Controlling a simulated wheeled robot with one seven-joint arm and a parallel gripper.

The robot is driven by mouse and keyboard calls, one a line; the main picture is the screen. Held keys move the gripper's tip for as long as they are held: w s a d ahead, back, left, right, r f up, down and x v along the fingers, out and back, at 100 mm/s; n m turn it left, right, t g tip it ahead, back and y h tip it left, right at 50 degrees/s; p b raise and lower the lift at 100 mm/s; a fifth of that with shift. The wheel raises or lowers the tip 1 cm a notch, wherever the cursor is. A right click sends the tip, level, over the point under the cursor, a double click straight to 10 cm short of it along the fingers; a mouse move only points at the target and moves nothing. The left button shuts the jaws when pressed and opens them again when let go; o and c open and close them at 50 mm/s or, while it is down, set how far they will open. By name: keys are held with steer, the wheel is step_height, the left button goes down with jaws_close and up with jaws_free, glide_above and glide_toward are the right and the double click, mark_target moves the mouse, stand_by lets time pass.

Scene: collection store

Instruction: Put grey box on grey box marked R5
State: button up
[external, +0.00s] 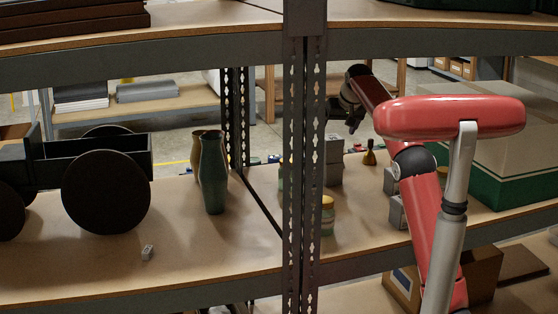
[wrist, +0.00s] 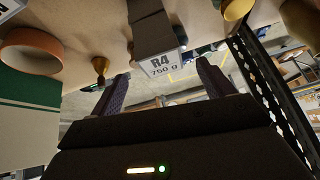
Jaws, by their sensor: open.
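Grey boxes (external: 333,147) stand in a stack behind the upright on the right shelf. More grey boxes (external: 391,181) sit to the right, partly hidden by my red arm. In the wrist view a grey box marked R4, 750 g (wrist: 160,65) lies ahead between my fingers, with more grey surfaces (wrist: 150,32) adjoining it. I cannot read an R5 mark in either view. My gripper (external: 352,124) is open and empty above and near the stack; its two fingers also show in the wrist view (wrist: 163,80).
A dark metal upright (external: 303,150) stands in front of the stack. A yellow-lidded jar (external: 327,215), a brass-coloured piece (external: 370,155) and a green-and-white box (external: 500,150) share the shelf. Vases (external: 211,170), a wheeled model (external: 105,190) and a small light block (external: 147,252) stand left.

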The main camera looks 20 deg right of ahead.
steer(key=shift+v, duration=2.35)
steer(key=s+d+f, duration=0.1)
steer(key=s+f, duration=0.1)
steer(key=s, duration=0.9)
steer(key=s+f, duration=0.2)
steer(key=s, duration=0.8)
steer(key=s+f+n, duration=0.1)
steer(key=s+f, duration=1.6)
steer(key=s, duration=0.2)
steer(key=shift+s+a+g, duration=0.3)
steer(key=shift+a+g, duration=0.05)
steer(key=shift+g, duration=0.05)
